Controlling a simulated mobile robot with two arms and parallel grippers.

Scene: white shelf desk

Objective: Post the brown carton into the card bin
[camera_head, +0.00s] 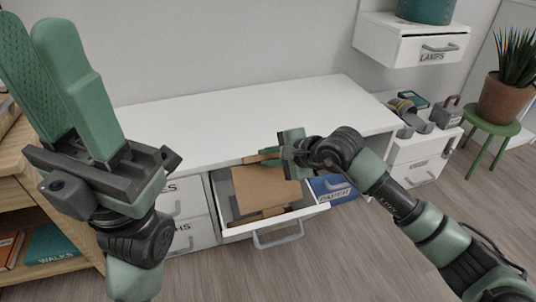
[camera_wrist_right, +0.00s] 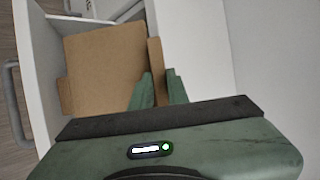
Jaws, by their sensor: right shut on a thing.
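The brown carton (camera_head: 268,188) is in the open white drawer (camera_head: 262,232), flat face up, with narrow flaps at its sides. It also shows in the right wrist view (camera_wrist_right: 103,72). My right gripper (camera_head: 286,153) is shut on the carton's edge flap at the drawer's back side. In the wrist view, its fingers (camera_wrist_right: 157,90) stand on either side of the flap. My left gripper (camera_head: 38,30) is raised at the upper left, empty, with its fingers apart. A blue object (camera_head: 328,184), partly hidden, stands right of the drawer; I cannot tell whether it is the card bin.
The white desk top (camera_head: 220,118) is clear. A small drawer unit (camera_head: 418,153) on the right holds grey items. A plant (camera_head: 508,80) stands on a green stool (camera_head: 490,130). A wall drawer (camera_head: 410,44) hangs above. A wooden shelf (camera_head: 35,200) is at the left.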

